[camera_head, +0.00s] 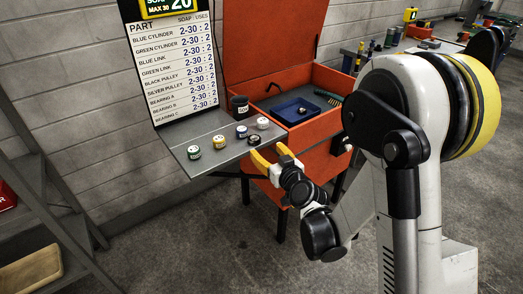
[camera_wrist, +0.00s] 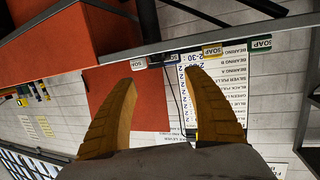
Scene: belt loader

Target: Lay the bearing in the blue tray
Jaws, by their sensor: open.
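The blue tray (camera_head: 285,120) sits inside the open orange toolbox, toward its front left. A small shiny thing (camera_head: 302,110) shows in the tray; it is too small to tell whether it is a bearing. I cannot make out a bearing for sure anywhere else. My gripper (camera_head: 267,152) has yellow fingers, spread apart with nothing between them. It is by the front of the orange box, near the right end of the grey shelf. In the wrist view my open gripper (camera_wrist: 160,78) points toward the shelf edge and the sign. The tray's inside is not visible there.
A grey shelf (camera_head: 225,150) left of the orange box (camera_head: 315,130) carries several small tins marked soap (camera_head: 193,152) and a black cup (camera_head: 240,106). A parts sign (camera_head: 178,65) stands behind it. The box lid (camera_head: 268,45) is raised. A grey rack stands at left.

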